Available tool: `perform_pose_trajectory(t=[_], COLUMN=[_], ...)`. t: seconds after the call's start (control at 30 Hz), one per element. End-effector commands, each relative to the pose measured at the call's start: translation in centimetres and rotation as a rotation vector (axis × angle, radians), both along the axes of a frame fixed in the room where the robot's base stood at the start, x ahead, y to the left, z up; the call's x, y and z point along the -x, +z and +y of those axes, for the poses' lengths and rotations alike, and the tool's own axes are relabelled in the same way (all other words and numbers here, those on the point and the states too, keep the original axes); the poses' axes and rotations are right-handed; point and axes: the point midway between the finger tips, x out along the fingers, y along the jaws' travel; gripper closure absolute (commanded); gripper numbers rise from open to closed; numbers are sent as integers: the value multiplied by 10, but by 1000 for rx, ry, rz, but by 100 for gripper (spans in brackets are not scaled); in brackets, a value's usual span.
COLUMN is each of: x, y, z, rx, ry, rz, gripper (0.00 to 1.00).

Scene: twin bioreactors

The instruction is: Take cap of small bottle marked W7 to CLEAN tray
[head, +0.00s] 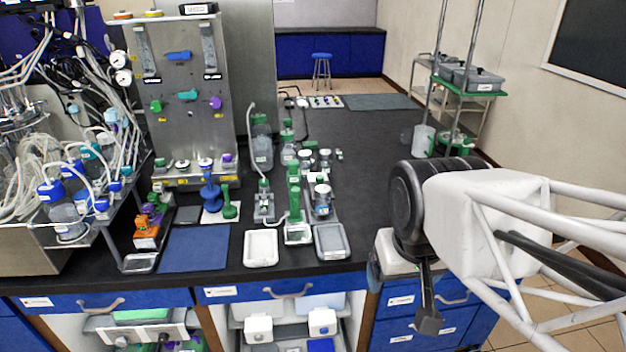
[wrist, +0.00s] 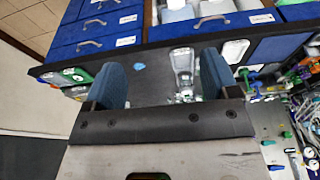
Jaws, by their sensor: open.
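Several small bottles with pale or grey caps stand on the bench in the head view, one at the front (head: 322,200) and others behind it (head: 307,158). Their markings are too small to read, so I cannot tell which is W7. A white tray (head: 261,260) and a grey tray (head: 343,254) lie near the front edge; I cannot read CLEAN on either. My gripper (head: 428,318) hangs right of the trays, near the bench's front edge. In the wrist view, my gripper (wrist: 163,78) is open and empty, with the grey tray (wrist: 182,50) and small glassware beyond its fingers.
A green-capped stand (head: 294,200) and larger bottles (head: 262,150) are left of the small bottles. A blue mat (head: 195,248) and a metal panel (head: 190,90) are further left. The bench (head: 365,150) is bare right of the bottles. Blue drawers (head: 110,302) are below.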

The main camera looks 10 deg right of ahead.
Motion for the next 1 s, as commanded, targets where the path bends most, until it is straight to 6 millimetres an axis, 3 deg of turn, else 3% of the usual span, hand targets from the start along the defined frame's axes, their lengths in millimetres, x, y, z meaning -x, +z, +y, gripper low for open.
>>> perform_pose_trajectory(t=[0.27, 0.47, 1.0], x=[-8, -35, -166], y=[3, 11, 28], z=[0, 1, 7], rx=[4, 17, 70], ry=[17, 82, 391], rz=[4, 20, 83], gripper=[19, 19, 19])
